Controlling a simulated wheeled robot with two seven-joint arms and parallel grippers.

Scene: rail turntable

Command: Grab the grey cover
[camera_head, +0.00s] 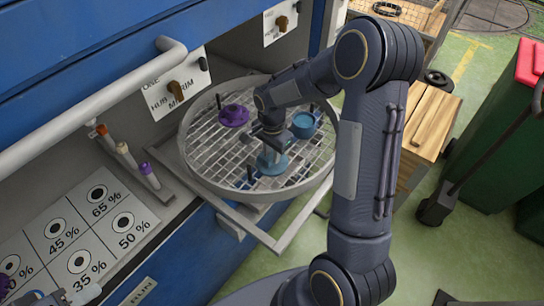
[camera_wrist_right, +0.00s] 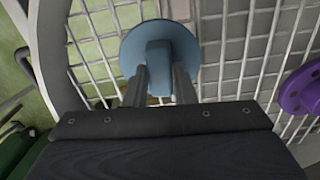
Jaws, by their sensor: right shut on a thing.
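A blue-grey round cover (camera_head: 272,164) with a block-shaped knob sits on the wire-mesh turntable (camera_head: 207,168), near its front. My right gripper (camera_head: 272,141) comes down over it. In the right wrist view, the two fingers of my right gripper (camera_wrist_right: 160,82) are shut on the knob of the cover (camera_wrist_right: 160,40), and its round flange lies against or just over the mesh; I cannot tell if there is a gap. A small part at the bottom left edge of the head view (camera_head: 60,298) may be my left gripper, mostly cut off.
A purple cover (camera_head: 233,115) and a darker blue round piece (camera_head: 305,124) stand on the turntable. Short dark posts rise near its rim. A panel with percent labels (camera_head: 80,240) and a rack of coloured handles (camera_head: 130,160) lie left. A wooden crate (camera_head: 425,120) stands right.

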